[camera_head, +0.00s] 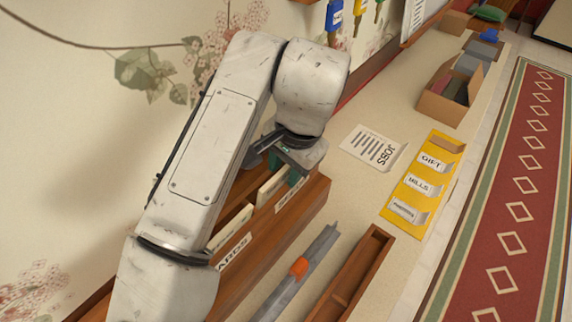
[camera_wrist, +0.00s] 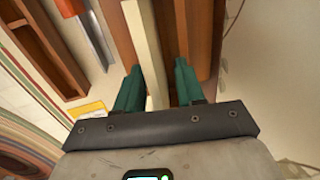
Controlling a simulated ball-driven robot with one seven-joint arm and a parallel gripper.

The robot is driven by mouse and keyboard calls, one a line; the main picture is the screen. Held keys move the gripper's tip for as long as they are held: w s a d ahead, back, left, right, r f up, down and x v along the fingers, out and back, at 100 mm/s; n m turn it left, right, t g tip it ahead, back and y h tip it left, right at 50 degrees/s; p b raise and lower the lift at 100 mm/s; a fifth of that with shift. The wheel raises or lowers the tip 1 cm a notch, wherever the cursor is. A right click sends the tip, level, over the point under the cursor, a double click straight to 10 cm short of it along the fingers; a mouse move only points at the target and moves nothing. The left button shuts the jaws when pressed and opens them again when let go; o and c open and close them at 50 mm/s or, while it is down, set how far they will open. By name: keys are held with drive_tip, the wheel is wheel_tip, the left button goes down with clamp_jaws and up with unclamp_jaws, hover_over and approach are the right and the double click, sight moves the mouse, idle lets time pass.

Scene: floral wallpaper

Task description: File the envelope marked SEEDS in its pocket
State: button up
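The wooden filing rack (camera_head: 312,200) has pockets with white labels. The label near my gripper (camera_head: 289,177) appears to read SEEDS (camera_head: 289,195), small and tilted. A cream envelope (camera_head: 271,187) stands upright in the pocket behind that label; no marking on its face is readable. In the wrist view its thin cream edge (camera_wrist: 146,50) runs between my gripper's two teal fingers (camera_wrist: 158,85). The fingers are apart, with a gap visible on the right side of the envelope. My arm hides part of the rack.
Another cream card (camera_head: 231,226) stands behind a label ending in ARDS (camera_head: 234,252). A grey bar with an orange slider (camera_head: 299,267) and a narrow wooden tray (camera_head: 352,275) lie in front. A yellow mat (camera_head: 437,190) holds labelled envelopes, beside a JOBS sheet (camera_head: 372,147). A cardboard box (camera_head: 443,106) stands beyond.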

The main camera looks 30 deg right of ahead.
drive_tip(key=shift+o, duration=0.2)
wheel_tip(320, 180, up, 11)
drive_tip(key=s, duration=0.2)
drive_tip(key=shift+d+f, duration=0.2)
drive_tip(key=shift+d, duration=0.15)
idle(0.5)
